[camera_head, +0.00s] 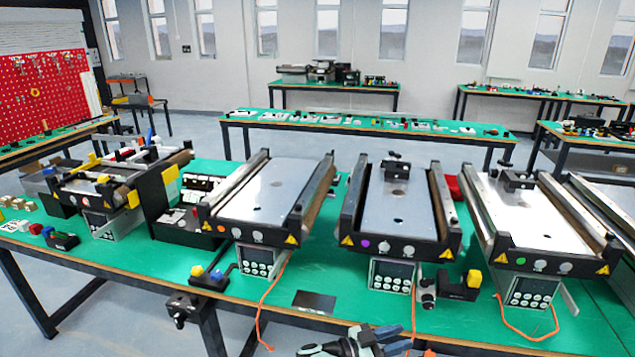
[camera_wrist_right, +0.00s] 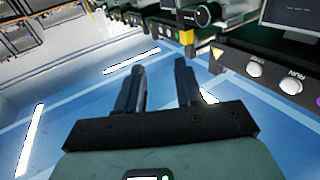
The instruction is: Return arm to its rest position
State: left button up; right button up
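My right gripper (camera_head: 404,339) shows at the bottom edge of the head view, in front of the green table's near edge, with the rest of its arm mostly out of the picture. In the right wrist view, the right gripper (camera_wrist_right: 159,68) has its two dark fingers apart with nothing between them. Blue floor with pale lines shows behind the fingers. My left gripper is in neither view.
The green table (camera_head: 330,275) carries several mini conveyors, including a middle one (camera_head: 398,215). Orange cables hang near its front edge, one (camera_head: 262,315) left of my right gripper. In the wrist view, a conveyor control panel (camera_wrist_right: 275,75) is at the upper right.

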jog(key=w+d+f+n+t+y, duration=0.2)
jog(key=f+n+t+y, duration=0.1)
jog(key=f, duration=0.4)
jog(key=w+d+f+n+t+y, duration=0.2)
jog(key=f+n+t+y, duration=0.15)
jog(key=f, duration=0.35)
jog(key=s+a+f+n+g+y+p, duration=0.2)
jog(key=s+f+n+g+y, duration=0.15)
jog(key=s+f+y, duration=0.7)
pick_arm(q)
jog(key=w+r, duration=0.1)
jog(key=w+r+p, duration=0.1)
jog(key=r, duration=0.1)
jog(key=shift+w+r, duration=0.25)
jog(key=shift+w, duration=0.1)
pick_arm(e)
jog(key=s+a+f+g+y, duration=0.1)
jog(key=s+a+f+g, duration=0.1)
jog(key=s, duration=0.8)
jog(key=s+a+f+g+y, duration=0.2)
jog(key=s+a+g, duration=0.1)
jog(key=s, duration=0.7)
jog(key=s+a+f+n+g+y, duration=0.1)
jog(key=s+a+f+g, duration=0.1)
jog(key=s, duration=0.8)
jog(key=shift+a+f+g, duration=0.2)
jog(key=shift+a+g, duration=0.35)
jog(key=shift+g, duration=0.35)
jog(key=shift+s, duration=0.1)
